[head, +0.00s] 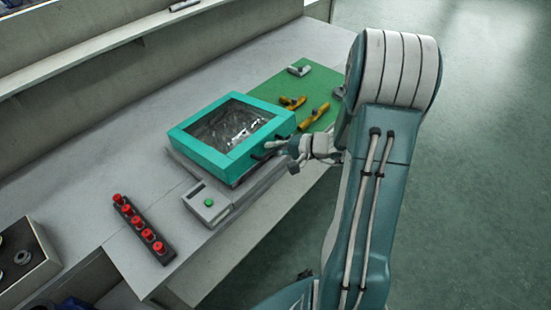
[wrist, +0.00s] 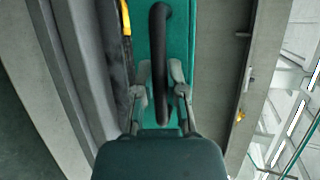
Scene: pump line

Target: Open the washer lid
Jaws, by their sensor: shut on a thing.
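The washer lid (head: 185,142) is a teal frame around a dark clear window, lying flat and closed on the washer (head: 185,163) in the head view. A black bar handle (wrist: 160,60) runs along the teal lid edge in the wrist view. My gripper (wrist: 160,82) has its two fingers on either side of this handle, shut on it. In the head view my gripper (head: 282,147) is at the lid's right front side. The handle is partly hidden by the fingers there.
A green mat (head: 322,82) with yellow and grey parts lies behind the washer. A control box with a green button (head: 208,205) and a black strip with several red knobs (head: 140,226) are in front. A bin (head: 22,262) stands at lower left.

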